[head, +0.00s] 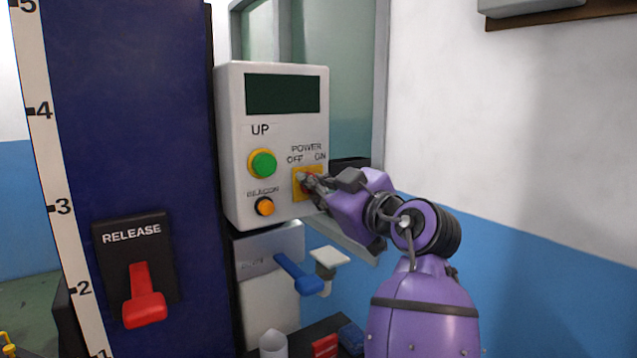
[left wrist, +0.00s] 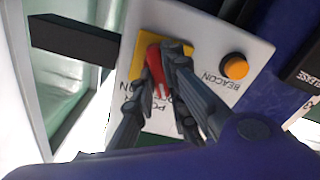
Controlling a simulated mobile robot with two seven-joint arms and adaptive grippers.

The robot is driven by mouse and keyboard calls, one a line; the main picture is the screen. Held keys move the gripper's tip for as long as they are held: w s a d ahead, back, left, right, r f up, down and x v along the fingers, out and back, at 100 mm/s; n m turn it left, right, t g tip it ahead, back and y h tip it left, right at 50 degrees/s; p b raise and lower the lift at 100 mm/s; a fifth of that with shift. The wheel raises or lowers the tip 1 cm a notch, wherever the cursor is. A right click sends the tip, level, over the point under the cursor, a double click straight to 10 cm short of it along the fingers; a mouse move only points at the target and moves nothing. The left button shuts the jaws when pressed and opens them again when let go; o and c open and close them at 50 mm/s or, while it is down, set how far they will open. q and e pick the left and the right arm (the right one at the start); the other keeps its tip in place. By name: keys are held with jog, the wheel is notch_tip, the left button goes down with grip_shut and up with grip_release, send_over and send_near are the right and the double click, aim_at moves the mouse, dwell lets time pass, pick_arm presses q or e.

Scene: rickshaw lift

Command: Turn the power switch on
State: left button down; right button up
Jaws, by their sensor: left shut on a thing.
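The power switch is a red knob (left wrist: 157,68) on a yellow plate (head: 296,184), under the words POWER, OFF and ON on a white control box (head: 285,133). My left gripper (head: 310,181) reaches the switch from the right and hides most of it in the head view. In the left wrist view, the fingers of my left gripper (left wrist: 164,75) are closed around the red knob. I cannot tell for sure whether the knob points to OFF or ON. My right gripper is in neither view.
A green UP button (head: 263,163) and an orange BEACON button (head: 265,206) sit left of the switch. A blue post (head: 130,110) with a red RELEASE lever (head: 142,295) stands at left. A blue handle (head: 298,274) is below the box. White wall is clear at right.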

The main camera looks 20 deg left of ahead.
pick_arm(q)
jog(key=m+p, duration=0.2)
jog(key=m, duration=0.2)
jog(key=m+p, duration=0.3)
jog(key=m, duration=0.2)
jog(key=m+p, duration=0.3)
jog(key=m, duration=0.2)
jog(key=shift+w+d+r, duration=0.2)
jog(key=shift+r, duration=0.05)
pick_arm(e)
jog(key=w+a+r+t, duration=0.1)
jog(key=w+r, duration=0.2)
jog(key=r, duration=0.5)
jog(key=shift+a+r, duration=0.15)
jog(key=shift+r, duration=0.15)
pick_arm(q)
jog(key=shift+f, duration=0.1)
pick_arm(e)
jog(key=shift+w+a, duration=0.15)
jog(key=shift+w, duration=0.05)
pick_arm(q)
jog(key=c, duration=1.8)
grip_release()
jog(key=shift+o, duration=0.2)
jog(key=shift+f, duration=0.1)
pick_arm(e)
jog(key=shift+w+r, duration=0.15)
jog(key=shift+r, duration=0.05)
pick_arm(q)
jog(key=shift+d, duration=0.1)
